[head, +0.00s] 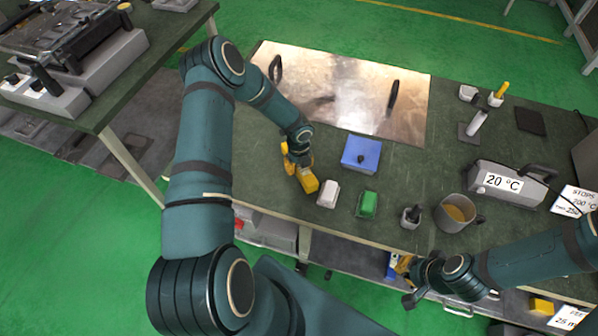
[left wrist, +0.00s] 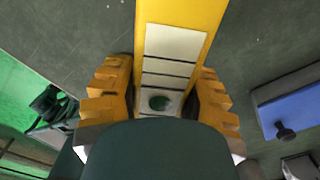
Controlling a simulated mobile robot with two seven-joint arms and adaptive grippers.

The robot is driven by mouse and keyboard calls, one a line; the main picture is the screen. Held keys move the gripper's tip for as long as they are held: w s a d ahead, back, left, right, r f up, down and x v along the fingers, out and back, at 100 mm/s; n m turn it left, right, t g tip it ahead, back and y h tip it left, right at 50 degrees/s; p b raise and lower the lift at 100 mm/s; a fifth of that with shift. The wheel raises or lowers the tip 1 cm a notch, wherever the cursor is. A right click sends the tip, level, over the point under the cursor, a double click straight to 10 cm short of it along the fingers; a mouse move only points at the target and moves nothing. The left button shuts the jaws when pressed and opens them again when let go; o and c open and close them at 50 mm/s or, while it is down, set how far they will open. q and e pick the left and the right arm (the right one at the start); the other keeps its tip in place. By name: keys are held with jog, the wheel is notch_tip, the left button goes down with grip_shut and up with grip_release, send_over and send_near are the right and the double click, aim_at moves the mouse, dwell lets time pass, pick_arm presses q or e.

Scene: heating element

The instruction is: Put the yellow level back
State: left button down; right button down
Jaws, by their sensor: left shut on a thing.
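The yellow level (head: 308,181) is a yellow bar with pale panels and a small green vial, seen from above in the left wrist view (left wrist: 208,14). My left gripper (head: 298,165) is shut on it, with one orange finger on each side. The level is over the bench's front left part, beside a white block; I cannot tell whether it touches the bench. My right gripper (head: 404,274) is low at the bench's front edge, away from the level. Its fingers are too small and partly hidden to read.
A blue box with a black knob (head: 361,152) is right of the level. White (head: 327,193) and green (head: 368,204) blocks stand near the front edge. A metal sheet with black handles (head: 350,85) lies behind. A mug (head: 455,213) and a grey "20 °C" device (head: 500,186) are at right.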

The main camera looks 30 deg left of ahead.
pick_arm(q)
jog(key=shift+f, duration=1.6)
jog(key=shift+f+b, duration=0.1)
jog(key=shift+b, duration=0.3)
jog(key=c, duration=0.5)
grip_release()
